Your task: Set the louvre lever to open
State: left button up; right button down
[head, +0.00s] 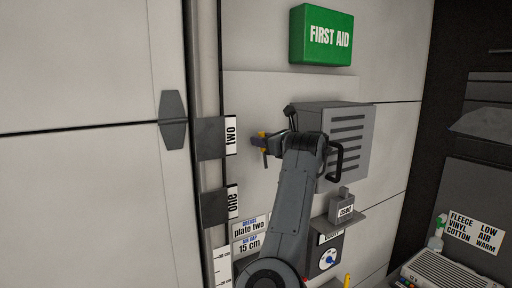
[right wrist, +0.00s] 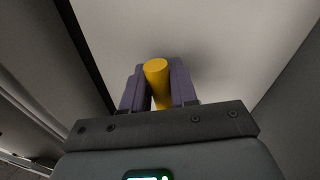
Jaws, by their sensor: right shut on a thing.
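The louvre unit (head: 348,140) is a grey wall box with dark horizontal slats, beside my right arm. My right gripper (head: 264,141) is at the left of this box, its fingers pointing left. It is shut on a yellow cylindrical lever handle (right wrist: 157,72), which stands between the two purple-grey fingers in the right wrist view. The lever's base and any open or shut marks are hidden. A dark knob (head: 289,110) shows just above the gripper. My left gripper is not in view.
A green first aid box (head: 321,36) hangs above the louvre unit. A black handle (head: 342,160) is on the box's front. Labelled brackets "two" (head: 211,138) and "one" (head: 214,208) are at the left. A small shelf (head: 352,226) and dial panel (head: 327,258) are below.

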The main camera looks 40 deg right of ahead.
jog(key=shift+s+d+m, duration=0.2)
jog(key=shift+d+m, duration=0.5)
jog(key=shift+m, duration=0.1)
jog(key=shift+d+b, duration=0.1)
jog(key=shift+b, duration=0.2)
jog(key=c, duration=1)
grip_release()
jog(key=shift+d, duration=0.1)
jog(key=shift+s, duration=0.1)
